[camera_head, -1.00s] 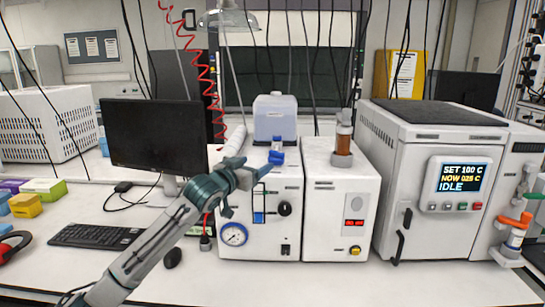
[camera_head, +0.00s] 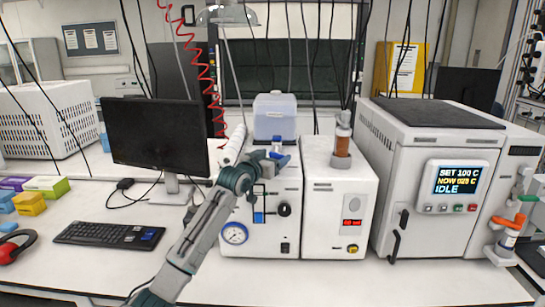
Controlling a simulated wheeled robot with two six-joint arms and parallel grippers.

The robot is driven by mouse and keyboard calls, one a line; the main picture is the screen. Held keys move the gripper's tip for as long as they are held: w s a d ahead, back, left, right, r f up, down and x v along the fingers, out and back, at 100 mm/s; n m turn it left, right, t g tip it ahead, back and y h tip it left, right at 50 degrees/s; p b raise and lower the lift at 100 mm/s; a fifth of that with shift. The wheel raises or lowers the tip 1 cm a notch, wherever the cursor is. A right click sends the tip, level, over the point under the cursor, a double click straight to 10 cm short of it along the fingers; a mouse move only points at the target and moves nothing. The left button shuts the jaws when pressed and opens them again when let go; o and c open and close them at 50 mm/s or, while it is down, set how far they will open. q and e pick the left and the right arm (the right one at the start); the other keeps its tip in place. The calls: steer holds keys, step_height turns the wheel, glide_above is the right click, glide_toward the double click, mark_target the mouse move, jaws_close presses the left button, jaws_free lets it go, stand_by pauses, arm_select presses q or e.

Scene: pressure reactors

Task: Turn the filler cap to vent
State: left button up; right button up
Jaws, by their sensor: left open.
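The blue filler cap (camera_head: 282,161) sits on the top front part of the left white unit (camera_head: 287,232), in front of a translucent container (camera_head: 274,117). My left gripper (camera_head: 270,159) is at the cap, and its open fingers overlap it in the picture. The fingers partly hide the cap, so I cannot tell whether they touch it or which way it is turned. My right gripper is not in view.
A round gauge (camera_head: 234,233) and a black knob (camera_head: 284,209) are on the left unit's front. A second white unit (camera_head: 338,215) with an amber bottle (camera_head: 343,135) stands beside it. A reactor display (camera_head: 456,179) reads IDLE. A monitor (camera_head: 153,135) stands at left.

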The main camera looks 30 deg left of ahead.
arm_select(q)
steer(key=shift+c, duration=0.2)
steer(key=c, duration=0.9)
steer(key=shift+c, duration=0.2)
